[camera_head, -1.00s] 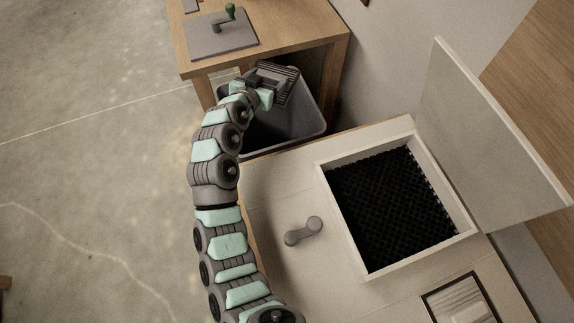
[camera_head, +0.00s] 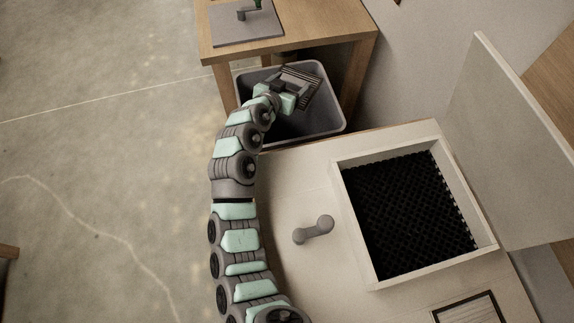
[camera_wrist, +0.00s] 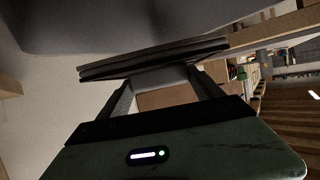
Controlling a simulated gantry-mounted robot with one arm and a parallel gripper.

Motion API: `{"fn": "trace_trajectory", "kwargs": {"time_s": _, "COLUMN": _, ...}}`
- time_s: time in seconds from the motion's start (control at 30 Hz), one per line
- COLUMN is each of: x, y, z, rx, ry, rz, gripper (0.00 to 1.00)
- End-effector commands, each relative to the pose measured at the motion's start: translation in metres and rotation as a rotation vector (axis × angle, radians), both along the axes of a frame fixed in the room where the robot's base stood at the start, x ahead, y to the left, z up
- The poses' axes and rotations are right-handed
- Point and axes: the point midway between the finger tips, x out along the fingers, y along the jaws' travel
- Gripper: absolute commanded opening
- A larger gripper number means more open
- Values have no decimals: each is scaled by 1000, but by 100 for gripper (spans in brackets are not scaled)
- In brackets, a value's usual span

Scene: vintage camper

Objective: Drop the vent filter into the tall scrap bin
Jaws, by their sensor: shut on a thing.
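The vent filter (camera_head: 302,83) is a dark grey slatted piece held at the end of my arm. My gripper (camera_head: 288,92) is shut on it and holds it over the opening of the tall scrap bin (camera_head: 340,127), a grey open-topped bin. In the wrist view, the two fingers (camera_wrist: 163,82) hold the filter (camera_wrist: 150,58), seen edge-on as a dark flat slab. The dark surface (camera_wrist: 150,25) above it there looks like the bin's wall. My gripper and the filter hide part of the bin's inside, and the filter's height above the rim is hard to tell.
A wooden table (camera_head: 300,45) stands just behind the bin, with a grey plate (camera_head: 245,28) and crank on it. A pale counter (camera_head: 290,180) lies in front, with a handle (camera_head: 313,230), a framed black mesh opening (camera_head: 410,215) and a raised panel (camera_head: 510,150).

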Motion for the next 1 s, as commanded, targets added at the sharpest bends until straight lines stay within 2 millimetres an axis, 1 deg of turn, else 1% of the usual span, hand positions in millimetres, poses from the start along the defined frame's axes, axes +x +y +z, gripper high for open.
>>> {"fn": "trace_trajectory", "kwargs": {"time_s": 0.03, "x": 0, "y": 0, "z": 1, "rx": 0, "ry": -1, "rz": 0, "gripper": 33}}
{"fn": "trace_trajectory", "kwargs": {"time_s": 0.07, "x": 0, "y": 0, "z": 1, "rx": 0, "ry": -1, "rz": 0, "gripper": 78}}
{"fn": "trace_trajectory", "kwargs": {"time_s": 0.33, "x": 0, "y": 0, "z": 0, "rx": 0, "ry": 0, "rz": 1, "gripper": 100}}
{"fn": "trace_trajectory", "kwargs": {"time_s": 0.57, "x": 0, "y": 1, "z": 0, "rx": 0, "ry": 0, "rz": 1, "gripper": 100}}
{"fn": "trace_trajectory", "kwargs": {"time_s": 0.67, "x": -3, "y": 3, "z": 2, "rx": 1, "ry": -2, "rz": 1, "gripper": 100}}
{"fn": "trace_trajectory", "kwargs": {"time_s": 0.77, "x": -11, "y": 8, "z": 5, "rx": 1, "ry": 0, "rz": 3, "gripper": 100}}
{"fn": "trace_trajectory", "kwargs": {"time_s": 0.87, "x": -24, "y": 13, "z": 12, "rx": 3, "ry": -2, "rz": 3, "gripper": 100}}
{"fn": "trace_trajectory", "kwargs": {"time_s": 1.0, "x": -46, "y": 23, "z": 22, "rx": 2, "ry": -1, "rz": 1, "gripper": 100}}
